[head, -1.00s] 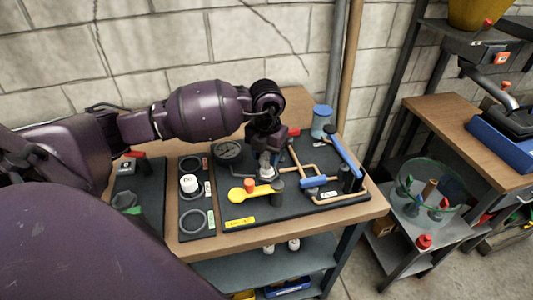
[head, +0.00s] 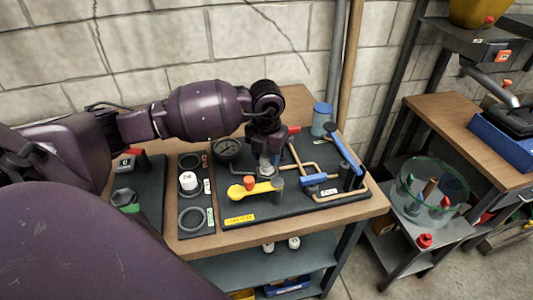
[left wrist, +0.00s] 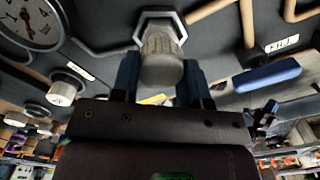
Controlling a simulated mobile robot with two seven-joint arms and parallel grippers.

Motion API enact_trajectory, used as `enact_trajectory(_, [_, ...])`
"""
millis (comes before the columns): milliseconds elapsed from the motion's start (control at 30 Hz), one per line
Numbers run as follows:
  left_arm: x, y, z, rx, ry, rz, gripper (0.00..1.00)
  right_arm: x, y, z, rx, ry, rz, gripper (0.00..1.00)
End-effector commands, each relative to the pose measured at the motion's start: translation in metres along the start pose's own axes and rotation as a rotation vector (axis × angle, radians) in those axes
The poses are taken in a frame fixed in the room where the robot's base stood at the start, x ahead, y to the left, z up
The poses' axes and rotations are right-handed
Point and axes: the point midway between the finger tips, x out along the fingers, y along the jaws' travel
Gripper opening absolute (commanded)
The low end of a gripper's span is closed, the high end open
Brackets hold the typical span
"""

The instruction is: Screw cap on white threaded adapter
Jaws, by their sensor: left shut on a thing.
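My left gripper (head: 267,163) reaches down over the middle board. In the left wrist view its two blue fingers (left wrist: 158,84) are shut on a light grey, ribbed cap (left wrist: 162,58). The cap sits at a hexagonal collar (left wrist: 160,18) just above the board; whether its threads engage is hidden. The white adapter's threads do not show beneath the cap. In the head view the fingers cover most of the cap, and a pale hexagonal base (head: 266,172) shows below them. My right gripper is not in view.
A round gauge (head: 228,150) stands left of the gripper. A yellow lever valve (head: 255,190) lies in front. Copper pipes with a blue-handled valve (head: 313,180) are to the right. A white-capped part (head: 188,181) stands on the narrow left board, and a blue can (head: 322,118) behind.

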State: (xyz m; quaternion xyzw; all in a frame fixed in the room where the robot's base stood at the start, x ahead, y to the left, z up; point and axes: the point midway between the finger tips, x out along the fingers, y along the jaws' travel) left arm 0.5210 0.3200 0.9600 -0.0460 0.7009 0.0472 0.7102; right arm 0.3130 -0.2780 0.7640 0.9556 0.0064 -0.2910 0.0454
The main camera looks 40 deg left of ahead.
Motion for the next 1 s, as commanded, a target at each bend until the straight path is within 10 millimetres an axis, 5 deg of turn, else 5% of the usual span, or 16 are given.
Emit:
enact_trajectory(33, [0.0121, 0.0003, -0.0053, 0.0, 0.021, 0.004, 0.19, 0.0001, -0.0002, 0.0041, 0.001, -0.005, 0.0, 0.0])
enact_trajectory(233, [0.0137, 0.0002, -0.006, 0.0, 0.024, 0.003, 0.19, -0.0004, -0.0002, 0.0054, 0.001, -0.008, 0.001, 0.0])
enact_trajectory(400, [0.0142, 0.0001, -0.0061, -0.001, 0.025, 0.003, 0.03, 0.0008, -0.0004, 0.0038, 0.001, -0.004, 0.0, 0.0])
enact_trajectory(1000, [0.0205, 0.0003, -0.0058, -0.001, 0.025, 0.003, 0.0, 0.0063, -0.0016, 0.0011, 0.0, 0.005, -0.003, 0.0])
